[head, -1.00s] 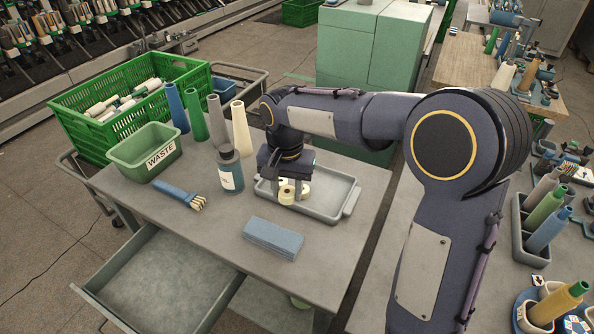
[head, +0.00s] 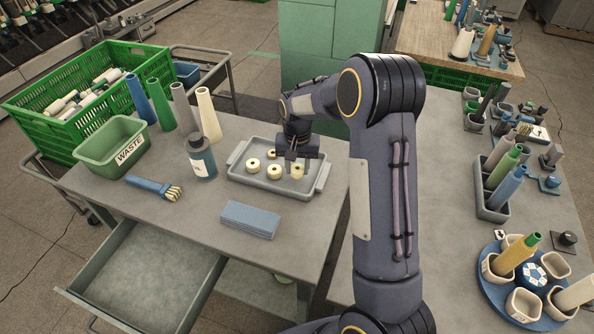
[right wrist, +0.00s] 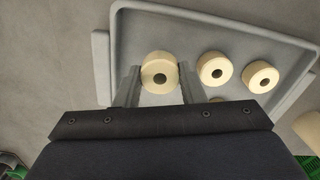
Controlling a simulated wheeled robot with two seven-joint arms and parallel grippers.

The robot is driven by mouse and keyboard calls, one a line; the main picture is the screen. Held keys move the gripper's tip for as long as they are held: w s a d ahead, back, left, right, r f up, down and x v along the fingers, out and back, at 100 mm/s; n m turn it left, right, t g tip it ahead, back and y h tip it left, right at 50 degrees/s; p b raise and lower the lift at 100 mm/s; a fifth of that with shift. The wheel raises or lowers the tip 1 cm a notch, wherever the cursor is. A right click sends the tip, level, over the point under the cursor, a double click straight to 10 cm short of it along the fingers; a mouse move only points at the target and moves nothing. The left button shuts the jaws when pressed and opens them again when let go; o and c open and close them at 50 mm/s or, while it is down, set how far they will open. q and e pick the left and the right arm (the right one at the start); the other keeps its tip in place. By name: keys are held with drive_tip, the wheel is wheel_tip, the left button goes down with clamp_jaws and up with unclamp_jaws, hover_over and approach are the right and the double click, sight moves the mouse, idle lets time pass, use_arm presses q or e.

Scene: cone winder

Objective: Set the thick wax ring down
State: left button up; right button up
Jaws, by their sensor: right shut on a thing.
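My right gripper (head: 296,163) points down over the right part of the grey tray (head: 285,187). It is shut on a thick cream wax ring (head: 297,173), which shows between its two fingers in the right wrist view (right wrist: 160,72). The ring is level, its dark hole facing up, inside the tray's outline. I cannot tell whether its underside touches the tray floor. Other cream rings lie in the tray to the left in the head view: one at the back (head: 272,154), one at the left (head: 254,164) and one in front (head: 274,172). My left gripper is not in view.
A blue folded cloth (head: 250,219), a brush (head: 154,187) and a dark bottle (head: 201,158) stand or lie left of and in front of the tray. A green waste bin (head: 112,146) and several upright cones are farther left. An open drawer (head: 143,280) juts out in front.

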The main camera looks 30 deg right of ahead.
sight(297, 169)
drive_tip(key=shift+f, duration=1.3)
drive_tip(key=shift+f, duration=0.1)
drive_tip(key=o, duration=1)
wheel_tip(297, 169, up, 12)
drive_tip(key=shift+f+b, duration=0.15)
drive_tip(key=shift+b, duration=0.25)
drive_tip(key=s+a+r+n+t+y, duration=0.15)
drive_tip(key=s+r, duration=0.25)
drive_tip(key=s, duration=0.4)
drive_tip(key=s+a+r+n+t+y, duration=0.1)
drive_tip(key=s+a+r+t+y, duration=0.2)
drive_tip(key=s, duration=0.4)
drive_tip(key=s+a+n, duration=0.1)
drive_tip(key=s+a, duration=0.1)
drive_tip(key=s, duration=0.2)
drive_tip(key=s+a+f+n, duration=0.1)
drive_tip(key=s+a, duration=0.1)
drive_tip(key=s, duration=0.2)
drive_tip(key=s+a+f+n+t, duration=0.1)
drive_tip(key=s+a, duration=0.1)
drive_tip(key=s, duration=0.3)
drive_tip(key=shift+s+f+h, duration=0.1)
drive_tip(key=shift+h, duration=0.25)
